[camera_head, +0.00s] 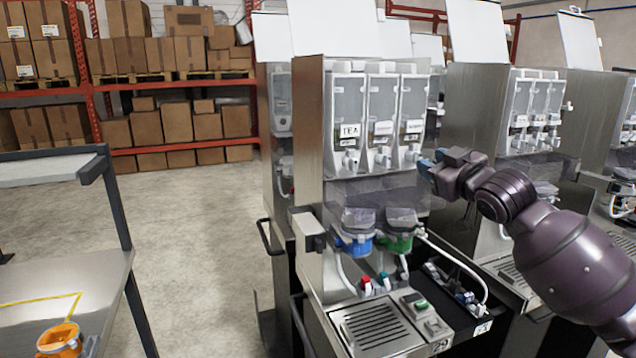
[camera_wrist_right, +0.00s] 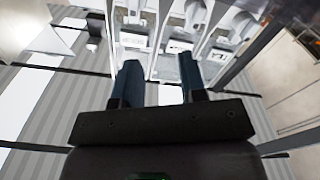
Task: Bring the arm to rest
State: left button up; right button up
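My right arm (camera_head: 570,265) comes in from the right, dark purple and bent. Its gripper (camera_head: 430,172) points left, in front of the right side of the nearest dispenser (camera_head: 310,140). In the right wrist view the two blue fingertips (camera_wrist_right: 158,82) stand apart with nothing visible between them, so the gripper is open. Beyond them are white dispenser parts with spouts. I cannot tell from the head view whether the fingers touch the machine. My left gripper is in neither view.
The nearest dispenser has clear canisters (camera_head: 382,115), one labelled TEA, blue (camera_head: 355,245) and green (camera_head: 396,243) fittings below, and a drip grate (camera_head: 375,325). More dispensers (camera_head: 480,110) stand right. A grey cart (camera_head: 70,270) holds an orange part (camera_head: 60,340). Floor (camera_head: 200,220) between is clear.

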jog(key=s+f+m+h, duration=0.1)
jog(key=s+f, duration=0.3)
jog(key=f, duration=0.6)
jog(key=s+d+f+m+h, duration=0.1)
jog(key=s+f, duration=0.4)
jog(key=f, duration=0.4)
jog(key=s+f+m+h, duration=0.1)
jog(key=s+f, duration=0.3)
jog(key=f, duration=0.6)
jog(key=s+d+f+m+g+h, duration=0.3)
jog(key=s+f+m+g, duration=0.1)
jog(key=s+f, duration=1.7)
jog(key=s+g, duration=0.1)
jog(key=s, duration=0.3)
jog(key=shift+s+d+f+m+g+b, duration=0.2)
jog(key=shift+s+f+m+g+b, duration=0.1)
jog(key=shift+s+f, duration=0.05)
